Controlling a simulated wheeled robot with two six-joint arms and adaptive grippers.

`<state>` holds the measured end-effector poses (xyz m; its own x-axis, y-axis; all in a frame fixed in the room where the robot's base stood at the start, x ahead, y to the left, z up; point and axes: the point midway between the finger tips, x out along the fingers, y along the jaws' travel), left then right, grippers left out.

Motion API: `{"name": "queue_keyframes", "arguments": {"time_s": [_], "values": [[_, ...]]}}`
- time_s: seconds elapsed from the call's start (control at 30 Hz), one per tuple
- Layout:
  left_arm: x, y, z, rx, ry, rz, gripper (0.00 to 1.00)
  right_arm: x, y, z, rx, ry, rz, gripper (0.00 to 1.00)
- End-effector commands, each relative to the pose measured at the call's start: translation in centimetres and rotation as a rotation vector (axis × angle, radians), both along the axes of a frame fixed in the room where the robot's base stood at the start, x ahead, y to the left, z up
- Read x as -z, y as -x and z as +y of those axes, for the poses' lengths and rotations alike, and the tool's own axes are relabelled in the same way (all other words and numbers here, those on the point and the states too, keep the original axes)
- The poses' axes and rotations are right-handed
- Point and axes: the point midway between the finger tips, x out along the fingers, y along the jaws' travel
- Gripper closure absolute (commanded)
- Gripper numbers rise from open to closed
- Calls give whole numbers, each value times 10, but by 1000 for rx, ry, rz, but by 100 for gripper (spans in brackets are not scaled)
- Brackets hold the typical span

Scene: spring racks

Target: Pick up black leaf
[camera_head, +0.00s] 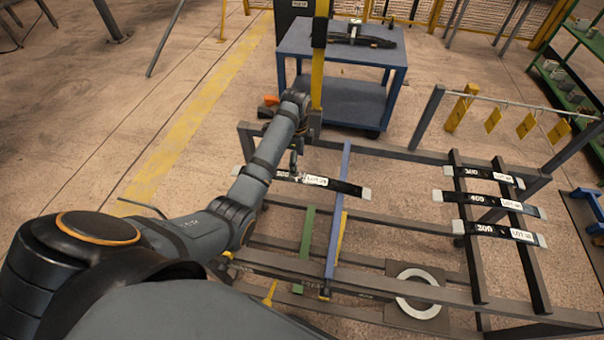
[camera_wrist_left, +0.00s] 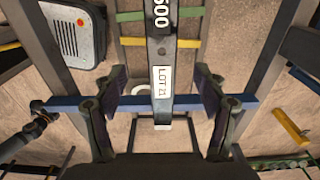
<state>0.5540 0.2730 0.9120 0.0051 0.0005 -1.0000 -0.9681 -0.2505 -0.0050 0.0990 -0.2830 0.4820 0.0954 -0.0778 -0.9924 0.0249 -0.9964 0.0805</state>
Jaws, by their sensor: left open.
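A black leaf (camera_head: 342,186) with a white lot label and pale ends lies across the rack's rails near the middle of the head view. In the left wrist view the same black leaf (camera_wrist_left: 160,55) runs lengthwise down the middle and reads "500" and "LOT 21". My left gripper (camera_head: 296,170) is over the left part of this leaf in the head view. In the wrist view my left gripper (camera_wrist_left: 162,100) is open, with one finger on each side of the leaf and a gap to both. My right gripper is not in view.
More labelled black leaves, an upper (camera_head: 489,176), a middle (camera_head: 490,204) and a lower one (camera_head: 500,233), lie on the rack's right side. A blue cart (camera_head: 345,102) stands behind; yellow tags (camera_head: 493,121) hang at right.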

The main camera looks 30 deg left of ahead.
Motion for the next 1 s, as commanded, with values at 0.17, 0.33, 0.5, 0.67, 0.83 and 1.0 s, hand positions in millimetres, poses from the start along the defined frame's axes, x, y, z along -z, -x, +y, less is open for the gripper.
{"name": "queue_keyframes", "arguments": {"time_s": [0.17,0.33,0.5,0.67,0.83,1.0], "values": [[31,1,-1,0,1,4,28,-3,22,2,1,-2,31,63],[42,0,-1,0,0,1,28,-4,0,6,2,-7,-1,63],[55,1,-2,0,2,6,28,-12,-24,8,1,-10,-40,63],[84,-1,-4,-1,1,3,28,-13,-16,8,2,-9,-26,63],[94,-1,-4,0,0,1,28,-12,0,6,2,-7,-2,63],[94,-1,-4,0,0,1,31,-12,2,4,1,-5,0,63]]}}
